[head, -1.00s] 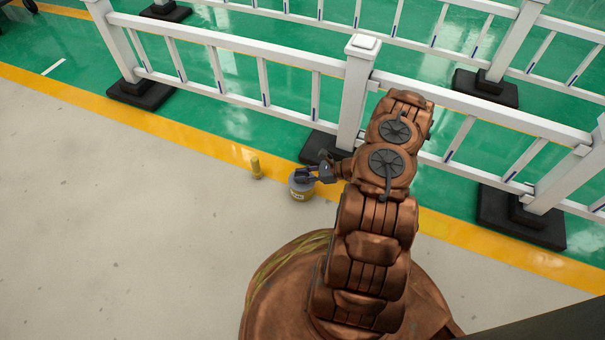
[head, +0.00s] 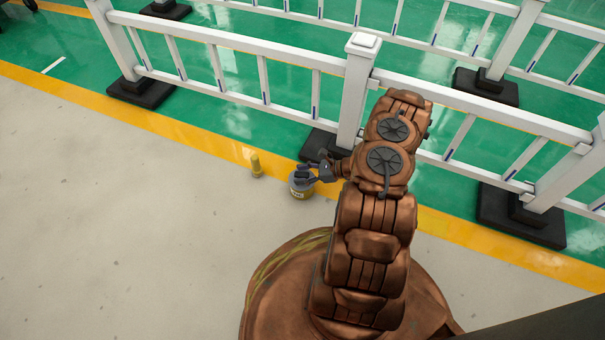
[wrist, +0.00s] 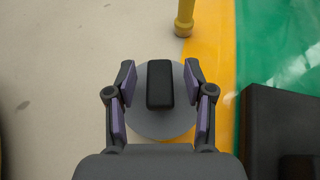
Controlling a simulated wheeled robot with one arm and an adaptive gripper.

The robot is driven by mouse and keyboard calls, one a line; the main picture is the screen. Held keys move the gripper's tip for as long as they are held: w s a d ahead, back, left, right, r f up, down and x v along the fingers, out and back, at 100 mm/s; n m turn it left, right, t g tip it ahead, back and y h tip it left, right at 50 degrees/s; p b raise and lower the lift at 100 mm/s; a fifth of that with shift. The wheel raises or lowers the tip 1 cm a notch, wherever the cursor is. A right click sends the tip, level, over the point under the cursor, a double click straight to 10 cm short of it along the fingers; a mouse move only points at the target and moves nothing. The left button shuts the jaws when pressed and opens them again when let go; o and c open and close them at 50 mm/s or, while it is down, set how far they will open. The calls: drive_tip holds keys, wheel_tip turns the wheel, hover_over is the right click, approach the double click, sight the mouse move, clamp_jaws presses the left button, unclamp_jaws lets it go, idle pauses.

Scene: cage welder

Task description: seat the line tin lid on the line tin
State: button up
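The line tin (head: 299,193) stands upright on the pale floor in the head view, with a yellowish side and a pale label. The line tin lid (wrist: 160,126) is a flat grey disc with a black block handle (wrist: 160,85) in the wrist view. It covers the tin from above; the tin's rim is hidden, so I cannot tell how closely the lid sits. My gripper (wrist: 160,72) is open over the lid, its purple-padded fingers on either side of the handle with a gap on each side. My gripper also shows in the head view (head: 304,174).
A small yellow post (head: 256,166) stands left of the tin and shows at the top of the wrist view (wrist: 184,18). A white fence post (head: 352,105) on a black foot (head: 318,146) is close behind my gripper. The pale floor at left is clear.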

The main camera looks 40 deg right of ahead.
drive_tip(key=v, duration=1.2)
drive_tip(key=w+a+r+n+g+y+p, duration=0.1)
drive_tip(key=a+r+n+g+p, duration=0.4)
drive_tip(key=r, duration=0.8)
drive_tip(key=w+a+r+n+p, duration=0.25)
drive_tip(key=a+r+p, duration=0.45)
drive_tip(key=r, duration=0.6)
drive_tip(key=w+a+r+n+g+y+p, duration=0.1)
drive_tip(key=a+r+n+g+p, duration=0.45)
drive_tip(key=r, duration=0.75)
drive_tip(key=s+a+r+n+g+h+p, duration=0.15)
drive_tip(key=s+a+r+n+p, duration=0.3)
drive_tip(key=r, duration=0.55)
drive_tip(key=s+a+r+n+h+p, duration=0.1)
drive_tip(key=s+a+r+h+p, duration=0.25)
drive_tip(key=a+r+p, duration=0.5)
drive_tip(key=s+r+n+h+p, duration=0.3)
drive_tip(key=s+r+p, duration=0.4)
drive_tip(key=r, duration=0.6)
drive_tip(key=s+d+r+n+h+p, duration=0.1)
drive_tip(key=s+r+n+h+p, duration=0.2)
drive_tip(key=s+r+n+p, duration=0.2)
drive_tip(key=s+r+p, duration=0.3)
drive_tip(key=s+r, duration=0.4)
drive_tip(key=r, duration=0.1)
drive_tip(key=shift+s+d+r+t+h, duration=0.15)
drive_tip(key=shift+d+r+t+h, duration=0.1)
drive_tip(key=shift+d+t+h, duration=0.15)
